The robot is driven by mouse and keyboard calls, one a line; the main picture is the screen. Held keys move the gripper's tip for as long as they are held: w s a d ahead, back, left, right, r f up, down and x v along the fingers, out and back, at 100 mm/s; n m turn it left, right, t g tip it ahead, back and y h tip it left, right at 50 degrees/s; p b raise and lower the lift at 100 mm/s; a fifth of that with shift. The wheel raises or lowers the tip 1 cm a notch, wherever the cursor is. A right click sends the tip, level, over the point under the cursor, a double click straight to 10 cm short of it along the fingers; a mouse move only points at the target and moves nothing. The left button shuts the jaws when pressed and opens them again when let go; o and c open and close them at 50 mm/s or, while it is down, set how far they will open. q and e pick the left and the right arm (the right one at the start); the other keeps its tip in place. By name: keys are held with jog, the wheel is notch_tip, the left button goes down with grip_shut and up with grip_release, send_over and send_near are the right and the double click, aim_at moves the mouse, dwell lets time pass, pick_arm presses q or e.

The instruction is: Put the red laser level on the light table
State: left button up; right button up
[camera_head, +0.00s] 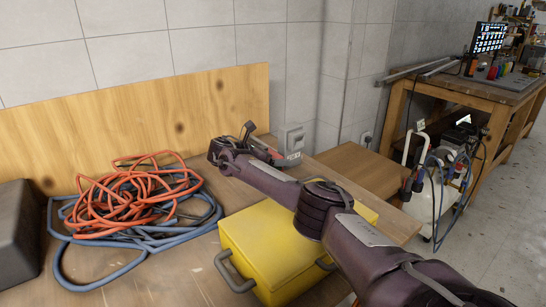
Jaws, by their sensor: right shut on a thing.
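My right arm reaches in from the lower right across a yellow case. A lower wooden table top (365,168) stands to the right; I cannot tell for sure which surface is the light table. My left gripper is not in view.
A coiled orange hose (135,195) and blue hose (75,265) lie at left beside a dark box (15,235). The yellow case (262,250) is under my arm. The grey box (291,140) stands by the wall. A white tank (430,195) and workbench (470,92) stand right. The lower top looks clear.

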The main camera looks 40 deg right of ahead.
jog(key=o, duration=1.3)
jog(key=shift+c, duration=0.2)
jog(key=v, duration=1.2)
jog(key=shift+w+r, duration=0.1)
jog(key=shift+r, duration=0.05)
